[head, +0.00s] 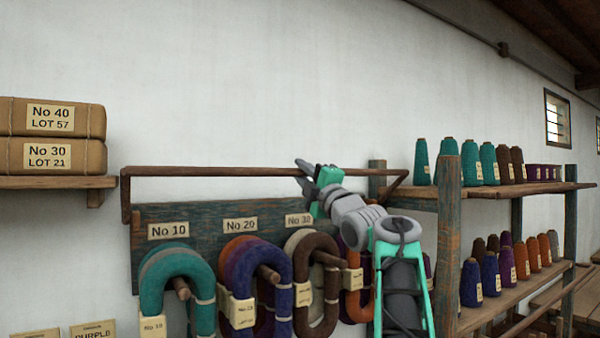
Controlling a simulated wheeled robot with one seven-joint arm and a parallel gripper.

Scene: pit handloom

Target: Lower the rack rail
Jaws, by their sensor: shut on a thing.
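The rack rail (215,171) is a brown bar running level across the wall above a dark board of yarn pegs. Short side arms at its left and right ends join it to the board. My gripper (308,172) is at the rail, right of its middle, with its jaws shut on the bar. The arm reaches up to it from the lower right and hides part of the board and the pegs on the right.
Yarn hanks (174,270) hang on pegs under number labels below the rail. Wrapped parcels (50,118) sit on a shelf at the left. A rack with cones of yarn (447,167) stands close on the right. The wall above the rail is clear.

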